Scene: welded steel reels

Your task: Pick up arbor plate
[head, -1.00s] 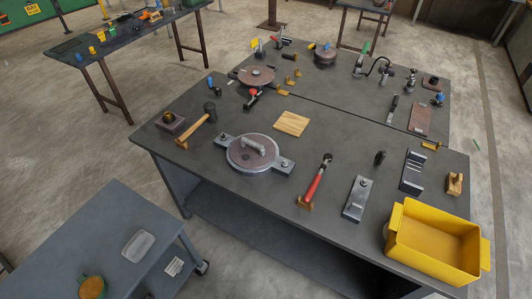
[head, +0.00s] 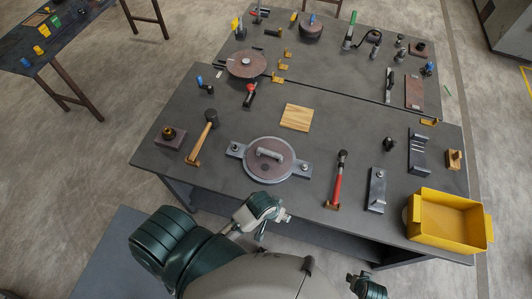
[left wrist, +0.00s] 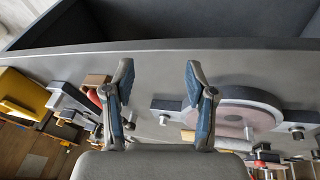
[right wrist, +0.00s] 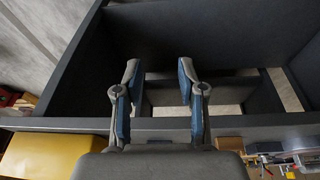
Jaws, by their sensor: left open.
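A round brownish plate with a pale rim and a raised bar handle (head: 270,168) lies on a grey bar with a bolt at each end, near the table's front edge; I take it to be the arbor plate. Its round edge also shows at the right in the left wrist view (left wrist: 240,112). My left gripper (left wrist: 158,70) is open and empty, in front of the table edge and apart from the plate. In the head view it is below the plate. My right gripper (right wrist: 158,70) is open and empty, low at the table's front, right of the plate.
A red-handled tool (head: 338,180), a steel block (head: 376,190) and a yellow bin (head: 450,241) stand right of the plate. A hammer (head: 204,138) lies left, a wooden square (head: 297,117) behind. The table front (left wrist: 160,45) is close to my grippers.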

